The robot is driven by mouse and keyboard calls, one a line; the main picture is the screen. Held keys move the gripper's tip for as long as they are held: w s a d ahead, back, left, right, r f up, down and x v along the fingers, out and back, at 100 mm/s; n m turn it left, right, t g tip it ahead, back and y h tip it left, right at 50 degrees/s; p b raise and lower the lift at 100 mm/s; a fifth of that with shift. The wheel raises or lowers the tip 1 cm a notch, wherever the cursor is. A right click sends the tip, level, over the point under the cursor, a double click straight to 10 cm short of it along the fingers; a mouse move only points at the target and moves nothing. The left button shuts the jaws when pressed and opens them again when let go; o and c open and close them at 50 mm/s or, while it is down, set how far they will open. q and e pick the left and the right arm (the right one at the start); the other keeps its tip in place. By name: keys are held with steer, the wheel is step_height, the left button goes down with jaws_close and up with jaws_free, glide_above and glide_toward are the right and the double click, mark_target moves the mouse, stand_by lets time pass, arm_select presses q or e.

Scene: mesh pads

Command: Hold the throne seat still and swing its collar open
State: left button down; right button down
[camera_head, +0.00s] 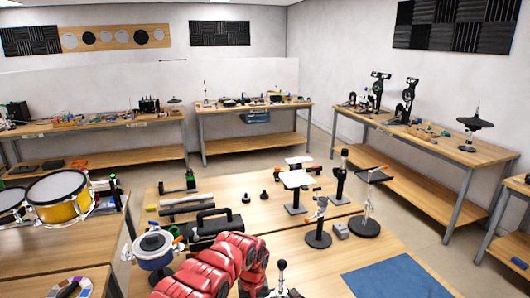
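I cannot tell for certain which thing is the throne seat, and no collar can be made out. My red arm rises from the bottom edge and bends over the front table. Neither of my grippers can be made out.
A black case with a handle (213,228) lies behind the arm. A small knobbed black piece (281,274) stands right of it. A blue mat (392,280) lies at front right. Yellow drums (60,198) stand at left. Bare wood shows between case and stands.

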arm_select(q)
steer(key=shift+s, duration=0.1)
stand_by(0.7)
steer(key=c, duration=1.6)
jaws_free()
steer(key=c, duration=1.1)
jaws_free()
steer(key=shift+r, duration=0.1)
step_height(320, 180, up, 12)
steer(key=shift+s+f, duration=0.1)
steer(key=shift+s, duration=0.05)
